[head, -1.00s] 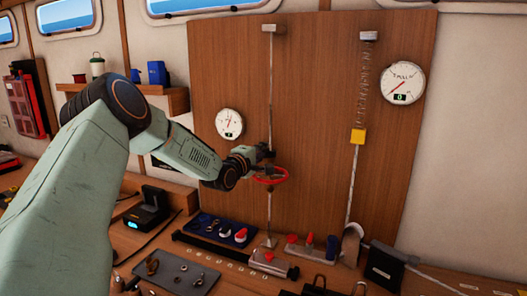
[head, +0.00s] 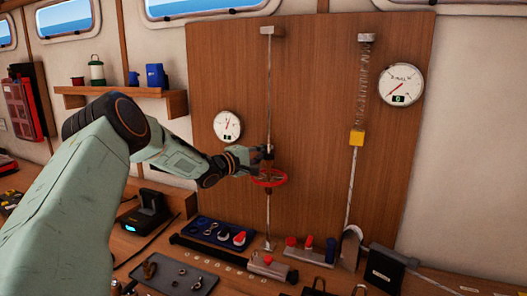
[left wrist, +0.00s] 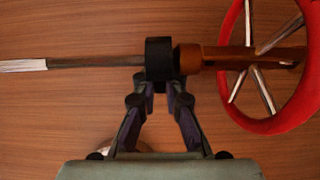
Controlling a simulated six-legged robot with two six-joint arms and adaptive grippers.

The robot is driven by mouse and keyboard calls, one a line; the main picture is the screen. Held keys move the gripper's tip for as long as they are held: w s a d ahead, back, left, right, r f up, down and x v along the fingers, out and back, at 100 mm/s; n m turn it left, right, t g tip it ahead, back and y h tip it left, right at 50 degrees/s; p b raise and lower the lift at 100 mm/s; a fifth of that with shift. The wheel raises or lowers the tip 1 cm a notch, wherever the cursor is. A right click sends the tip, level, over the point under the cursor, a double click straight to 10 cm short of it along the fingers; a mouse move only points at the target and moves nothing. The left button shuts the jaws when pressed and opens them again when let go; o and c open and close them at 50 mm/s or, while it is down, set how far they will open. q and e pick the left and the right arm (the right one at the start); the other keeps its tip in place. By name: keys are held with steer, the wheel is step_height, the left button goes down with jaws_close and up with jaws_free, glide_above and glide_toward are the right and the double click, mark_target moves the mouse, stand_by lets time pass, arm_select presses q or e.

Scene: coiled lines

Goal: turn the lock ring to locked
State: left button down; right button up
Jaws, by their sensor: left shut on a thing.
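A thin upright rod (head: 269,90) runs down the wooden panel, with a red spoked handwheel (head: 270,177) around it. The wheel also shows at the right of the left wrist view (left wrist: 233,98). Next to the wheel, on the same line, are a brown-orange sleeve (left wrist: 205,58) and a dark ring (left wrist: 158,58), which I take for the lock ring. My left gripper (head: 262,158) is just above the wheel in the head view. In the left wrist view its fingers (left wrist: 162,85) converge and are shut on the dark ring. I see no lock mark. My right gripper is out of view.
A small round gauge (head: 227,126) hangs left of the rod. Below, the bench holds a blue tray (head: 222,234) and a dark tray (head: 172,276) of fittings.

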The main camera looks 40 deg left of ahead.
arm_select(q)
steer(key=shift+d, duration=0.1)
steer(key=c, duration=1.4)
jaws_free()
steer(key=shift+s+a, duration=0.2)
steer(key=shift+s, duration=0.05)
steer(key=s, duration=0.6)
steer(key=shift+s+a, duration=0.15)
steer(key=shift+s, duration=0.25)
steer(key=shift+s, duration=0.1)
